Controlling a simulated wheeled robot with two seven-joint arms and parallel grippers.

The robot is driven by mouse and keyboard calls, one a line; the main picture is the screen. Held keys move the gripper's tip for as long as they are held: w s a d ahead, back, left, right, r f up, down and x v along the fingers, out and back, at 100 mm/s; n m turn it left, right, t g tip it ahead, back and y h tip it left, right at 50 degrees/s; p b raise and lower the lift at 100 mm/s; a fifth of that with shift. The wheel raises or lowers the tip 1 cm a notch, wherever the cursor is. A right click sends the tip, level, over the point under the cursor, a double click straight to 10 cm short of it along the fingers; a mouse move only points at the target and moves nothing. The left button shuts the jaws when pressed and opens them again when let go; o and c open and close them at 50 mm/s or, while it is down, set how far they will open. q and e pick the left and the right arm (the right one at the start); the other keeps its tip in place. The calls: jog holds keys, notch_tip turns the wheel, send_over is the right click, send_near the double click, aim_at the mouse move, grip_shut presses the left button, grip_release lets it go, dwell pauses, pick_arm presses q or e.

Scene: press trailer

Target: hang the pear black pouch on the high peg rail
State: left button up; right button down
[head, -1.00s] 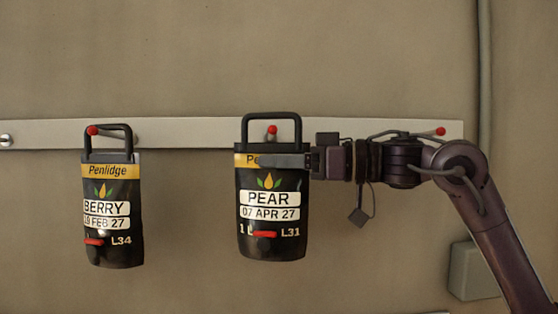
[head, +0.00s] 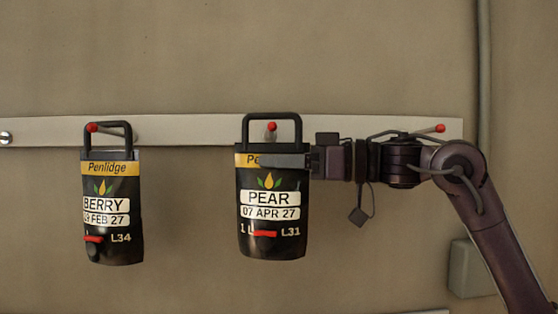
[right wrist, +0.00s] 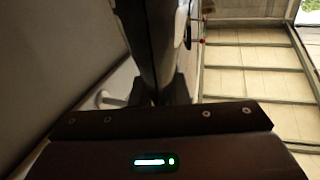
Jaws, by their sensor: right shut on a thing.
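The pear black pouch (head: 270,225), with a yellow band, a white PEAR label and a black loop handle, is upright in front of the high peg rail (head: 190,130) in the head view. My right gripper (head: 285,161) comes in from the right and is shut on the pouch's upper part, below the handle. A red-tipped peg (head: 271,127) shows inside the handle loop; whether the handle rests on it I cannot tell. In the right wrist view the dark pouch (right wrist: 150,40) stands edge-on between the fingers (right wrist: 170,92). My left gripper is not in view.
A berry pouch (head: 112,200) hangs by its handle on a red-tipped peg (head: 92,127) to the left. Another red-tipped peg (head: 440,128) is at the rail's right end, behind my right arm. A grey box (head: 470,270) and a vertical pipe (head: 484,80) are on the wall at right.

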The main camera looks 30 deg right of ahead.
jog(key=shift+w+d+f, duration=0.15)
jog(key=shift+w+f, duration=0.05)
jog(key=shift+f, duration=0.1)
dwell(0.4)
jog(key=c, duration=1.3)
grip_release()
jog(key=shift+s, duration=0.1)
jog(key=shift+f, duration=0.3)
jog(key=shift+s+d+b, duration=0.1)
jog(key=shift+d+b, duration=0.2)
jog(key=shift+b, duration=0.3)
jog(key=v, duration=0.2)
jog(key=b+v, duration=0.1)
jog(key=v, duration=0.1)
jog(key=b+v, duration=0.1)
jog(key=v, duration=0.2)
jog(key=shift+s+r, duration=0.15)
jog(key=shift+r, duration=0.1)
jog(key=shift+a, duration=0.1)
